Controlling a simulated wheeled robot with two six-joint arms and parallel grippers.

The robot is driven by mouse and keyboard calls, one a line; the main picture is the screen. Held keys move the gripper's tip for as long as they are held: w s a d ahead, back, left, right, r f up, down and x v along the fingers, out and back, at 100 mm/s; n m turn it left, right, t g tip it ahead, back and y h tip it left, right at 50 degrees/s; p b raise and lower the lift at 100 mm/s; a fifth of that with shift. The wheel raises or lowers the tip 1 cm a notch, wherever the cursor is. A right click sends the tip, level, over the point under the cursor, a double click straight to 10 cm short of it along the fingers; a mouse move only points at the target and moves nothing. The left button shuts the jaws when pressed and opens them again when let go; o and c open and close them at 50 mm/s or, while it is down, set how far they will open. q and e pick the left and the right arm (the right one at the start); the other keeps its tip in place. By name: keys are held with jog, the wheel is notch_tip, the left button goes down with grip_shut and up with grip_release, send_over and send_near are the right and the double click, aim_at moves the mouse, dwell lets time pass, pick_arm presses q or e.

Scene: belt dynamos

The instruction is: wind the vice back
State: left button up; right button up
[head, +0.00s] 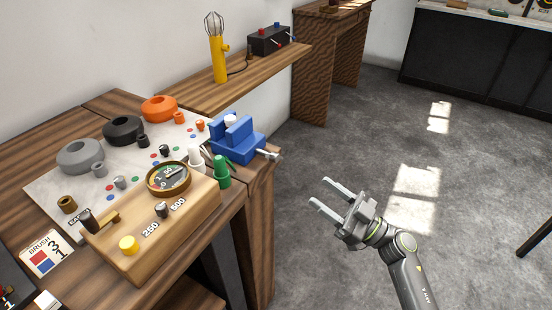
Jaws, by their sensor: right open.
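The blue vice (236,140) stands at the right end of the wooden bench. Its pale screw end with a handle (268,154) sticks out to the right, past the bench edge. A small whitish round thing (231,119) shows at the jaws; I cannot tell whether it is gripped. My right gripper (328,194) is open and empty. It hangs over the grey floor, to the right of the vice and nearer to me, clear of it. My left gripper is not in view.
A wooden test box (150,232) with a dial sits on the bench, with white and green pots (222,172) close to the vice. Grey, black and orange rings (159,109) lie behind on a pale mat. A yellow lamp (219,62) stands on the shelf. The floor right of the bench is open.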

aim_at(278, 160)
jog(key=x, duration=1.4)
jog(key=shift+w+a+r+p, duration=0.1)
jog(key=shift+w+p, duration=0.05)
jog(key=shift+p, duration=0.25)
grip_shut()
